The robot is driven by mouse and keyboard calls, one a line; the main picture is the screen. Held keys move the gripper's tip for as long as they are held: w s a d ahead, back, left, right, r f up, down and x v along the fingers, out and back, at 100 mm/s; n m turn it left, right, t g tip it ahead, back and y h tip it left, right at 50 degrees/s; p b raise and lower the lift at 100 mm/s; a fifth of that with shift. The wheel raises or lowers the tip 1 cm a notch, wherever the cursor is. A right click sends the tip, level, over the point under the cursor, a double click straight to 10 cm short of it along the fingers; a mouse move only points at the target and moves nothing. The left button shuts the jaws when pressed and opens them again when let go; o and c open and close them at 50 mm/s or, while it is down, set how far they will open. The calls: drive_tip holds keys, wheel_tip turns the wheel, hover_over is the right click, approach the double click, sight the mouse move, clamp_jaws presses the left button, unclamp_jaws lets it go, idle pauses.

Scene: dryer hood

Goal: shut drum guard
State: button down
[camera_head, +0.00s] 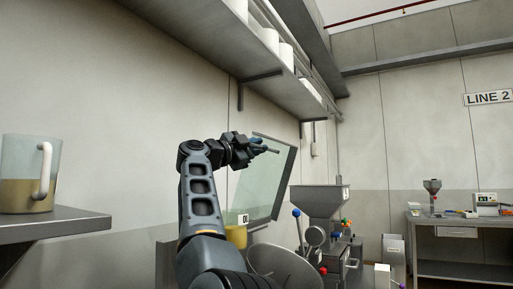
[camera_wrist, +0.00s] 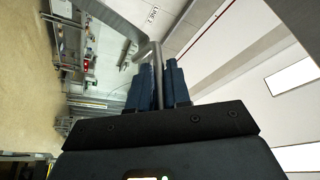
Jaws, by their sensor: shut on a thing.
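The drum guard (camera_head: 262,182) is a clear greenish panel with a dark frame. It stands raised and slightly tilted behind the round metal drum (camera_head: 284,262), whose mouth is uncovered. My gripper (camera_head: 262,148) is at the guard's upper edge, with its blue fingers closed. In the wrist view, my gripper (camera_wrist: 160,88) is shut on a grey bent bar, the guard's handle (camera_wrist: 153,52), which passes between the fingers. The guard's lower edge is partly hidden behind the drum and other parts.
A metal hopper (camera_head: 320,200) and small machine parts stand right of the drum. A wall shelf (camera_head: 225,40) hangs above my arm. A jug (camera_head: 28,175) stands on a ledge (camera_head: 60,220) at left. A bench (camera_head: 460,228) stands far right.

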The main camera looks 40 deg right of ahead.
idle(0.4)
drive_tip(key=shift+s+d+f+m, duration=0.15)
drive_tip(key=shift+s+m, duration=0.1)
drive_tip(key=shift+s, duration=0.15)
drive_tip(key=shift+s+d+f+m, duration=0.1)
drive_tip(key=shift+s+m, duration=0.15)
drive_tip(key=shift+s, duration=0.1)
drive_tip(key=s+d+f+m+g+y+b, duration=0.1)
drive_tip(key=s+d+f+m+y+b, duration=0.15)
drive_tip(key=s+f+m, duration=0.35)
drive_tip(key=s+d+f+m+y+b, duration=0.1)
drive_tip(key=s+d+f+m+b, duration=0.15)
drive_tip(key=s, duration=0.55)
drive_tip(key=s+d+f+m+t+y+b, duration=0.1)
drive_tip(key=s+f+m+t+y+b, duration=0.1)
drive_tip(key=f+m+b, duration=0.6)
drive_tip(key=shift+s+d+f+y+b, duration=0.2)
drive_tip(key=shift+s+f+y+b, duration=0.5)
drive_tip(key=shift+f+b, duration=3.95)
wheel_tip(320, 180, down, 3)
drive_tip(key=p, duration=0.3)
